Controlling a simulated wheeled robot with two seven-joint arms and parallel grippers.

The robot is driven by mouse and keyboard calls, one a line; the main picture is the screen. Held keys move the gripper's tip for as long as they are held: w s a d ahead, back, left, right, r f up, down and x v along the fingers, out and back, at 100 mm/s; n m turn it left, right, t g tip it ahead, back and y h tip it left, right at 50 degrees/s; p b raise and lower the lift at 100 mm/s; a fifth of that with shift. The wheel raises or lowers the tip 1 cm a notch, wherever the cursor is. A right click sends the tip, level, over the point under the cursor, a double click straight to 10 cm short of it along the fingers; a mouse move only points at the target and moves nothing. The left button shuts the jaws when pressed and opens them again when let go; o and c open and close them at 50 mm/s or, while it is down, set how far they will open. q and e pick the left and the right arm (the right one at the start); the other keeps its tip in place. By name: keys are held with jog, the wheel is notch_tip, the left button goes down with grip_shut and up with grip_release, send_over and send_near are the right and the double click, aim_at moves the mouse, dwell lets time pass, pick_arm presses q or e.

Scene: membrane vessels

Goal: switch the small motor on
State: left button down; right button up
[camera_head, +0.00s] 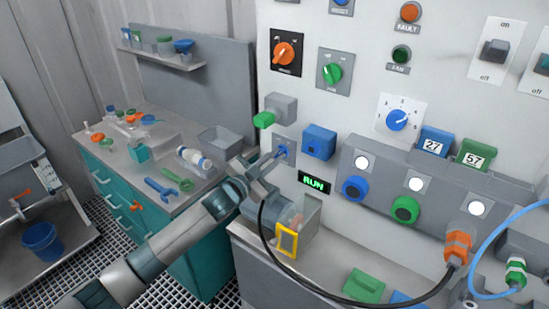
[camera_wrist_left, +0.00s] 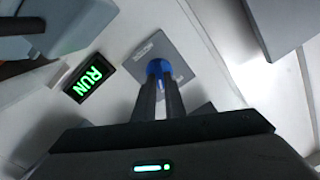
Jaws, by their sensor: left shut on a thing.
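A small blue switch (camera_head: 283,150) sits on a grey plate on the white wall panel, left of the blue box. My left gripper (camera_head: 275,158) reaches it from the lower left and is shut on it. In the left wrist view the two fingers (camera_wrist_left: 160,84) are close together at the blue switch (camera_wrist_left: 158,67), hiding much of it. A RUN sign (camera_head: 314,184) glows green at lower right of the switch, and it also shows lit in the wrist view (camera_wrist_left: 88,78). A grey motor-like body (camera_head: 258,209) stands below, partly hidden by my arm. My right gripper is out of view.
A grey block with a green end (camera_head: 264,119) juts out just above the switch, and a blue box (camera_head: 319,142) is just right. A black cable (camera_head: 340,299) loops below to an orange plug (camera_head: 458,242). A workbench with tools (camera_head: 165,190) stands left.

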pick_arm(q)
jog(key=c, duration=1.8)
grip_release()
jog(key=shift+s+a, duration=0.1)
jog(key=shift+s, duration=0.05)
jog(key=shift+b+v, duration=2.3)
jog(key=shift+v, duration=6.3)
